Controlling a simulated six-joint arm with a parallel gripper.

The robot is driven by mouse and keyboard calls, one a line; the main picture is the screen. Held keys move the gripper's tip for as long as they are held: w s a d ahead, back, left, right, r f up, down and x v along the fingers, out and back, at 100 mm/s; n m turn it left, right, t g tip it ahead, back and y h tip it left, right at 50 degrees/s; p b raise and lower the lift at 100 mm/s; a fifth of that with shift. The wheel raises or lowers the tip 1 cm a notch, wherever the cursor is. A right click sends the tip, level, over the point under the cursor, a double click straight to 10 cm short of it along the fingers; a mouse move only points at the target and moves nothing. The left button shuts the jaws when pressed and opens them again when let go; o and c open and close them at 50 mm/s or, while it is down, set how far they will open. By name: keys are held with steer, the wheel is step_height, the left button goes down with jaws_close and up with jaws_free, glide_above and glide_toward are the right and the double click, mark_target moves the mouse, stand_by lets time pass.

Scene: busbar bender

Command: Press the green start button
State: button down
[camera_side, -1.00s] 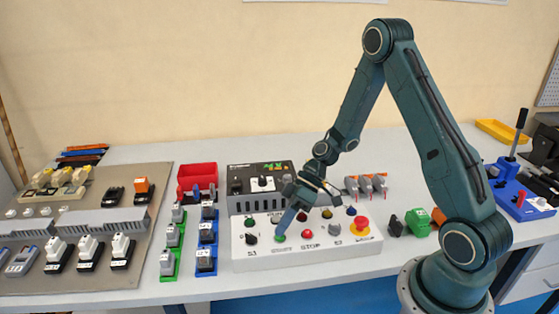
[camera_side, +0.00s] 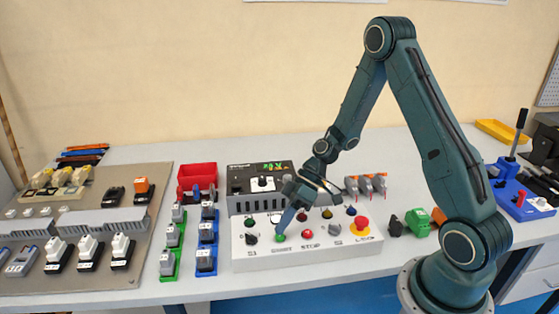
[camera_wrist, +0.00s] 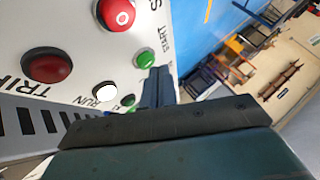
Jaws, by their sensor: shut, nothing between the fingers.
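The green start button (camera_side: 280,237) sits on the sloped white control panel (camera_side: 330,261), above its START label. It also shows in the wrist view (camera_wrist: 145,59), with a silver ring around it. My gripper (camera_side: 281,230) is shut and empty, pointing down with its tips right at the button in the side view. In the wrist view my gripper's blue fingers (camera_wrist: 158,72) end right beside the button's lower edge. I cannot tell whether they touch it. The button's cap is mostly visible in the wrist view.
A red stop button (camera_side: 307,234) is just to the right, and a red-on-yellow emergency stop (camera_side: 361,224) farther right. A white lamp (camera_wrist: 105,91) marked RUN looks bright. A dark power unit (camera_side: 250,178) with a green display stands behind the panel.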

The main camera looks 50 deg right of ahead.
steer(key=shift+r, duration=0.4)
steer(key=shift+r, duration=0.1)
step_height(320, 180, up, 5)
steer(key=shift+f, duration=0.1)
stand_by(0.7)
stand_by(0.6)
step_height(320, 180, up, 12)
steer(key=m+t+h, duration=0.1)
steer(key=m+h, duration=0.1)
steer(key=h, duration=0.4)
glide_above(284, 239)
steer(key=s, duration=0.7)
steer(key=s+d+r+m+t+h, duration=0.2)
steer(key=s+r+m, duration=0.3)
steer(key=s, duration=0.6)
steer(key=shift+d+r+t+h, duration=0.2)
steer(key=shift+r+t+h, duration=0.3)
steer(key=shift+r+t, duration=0.15)
